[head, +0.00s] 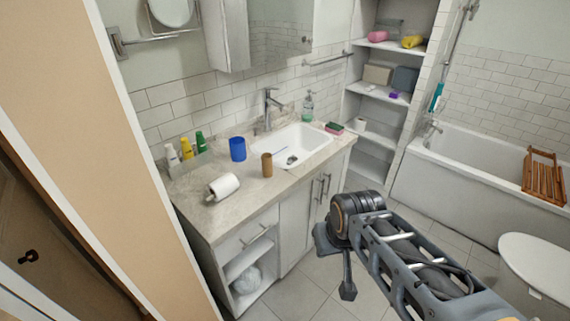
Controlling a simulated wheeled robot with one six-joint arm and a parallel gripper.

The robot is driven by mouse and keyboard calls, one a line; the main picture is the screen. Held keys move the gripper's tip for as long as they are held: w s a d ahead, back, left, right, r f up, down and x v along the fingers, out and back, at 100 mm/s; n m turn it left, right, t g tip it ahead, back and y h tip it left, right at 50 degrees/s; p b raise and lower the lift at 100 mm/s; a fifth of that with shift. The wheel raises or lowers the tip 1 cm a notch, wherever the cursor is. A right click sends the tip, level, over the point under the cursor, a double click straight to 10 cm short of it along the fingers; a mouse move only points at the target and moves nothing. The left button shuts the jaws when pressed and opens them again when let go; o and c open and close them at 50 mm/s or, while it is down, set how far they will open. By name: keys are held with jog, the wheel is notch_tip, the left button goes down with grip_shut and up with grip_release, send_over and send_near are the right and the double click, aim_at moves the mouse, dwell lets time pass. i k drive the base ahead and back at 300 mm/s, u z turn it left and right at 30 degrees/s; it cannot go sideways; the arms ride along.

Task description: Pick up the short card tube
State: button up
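The short card tube (267,165) is a small brown cylinder. It stands upright on the vanity countertop, just in front of the sink's near left edge and right of a blue cup (237,149). My arm reaches in from the lower right. My gripper (347,290) hangs low in front of the vanity, below counter height and well apart from the tube. Its fingers are small and partly hidden by the wrist, so its opening does not show clearly.
A toilet roll (223,186) lies left of the tube. Several bottles (186,152) stand by the wall. The white sink (300,145), faucet (268,108), soap bottle (308,106) and sponge (334,128) are behind and right. The counter's front strip (265,190) is clear.

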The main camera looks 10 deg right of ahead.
aim_at(267, 165)
jog(key=z, duration=0.3)
jog(key=i, duration=1.15)
jog(key=u, duration=2.75)
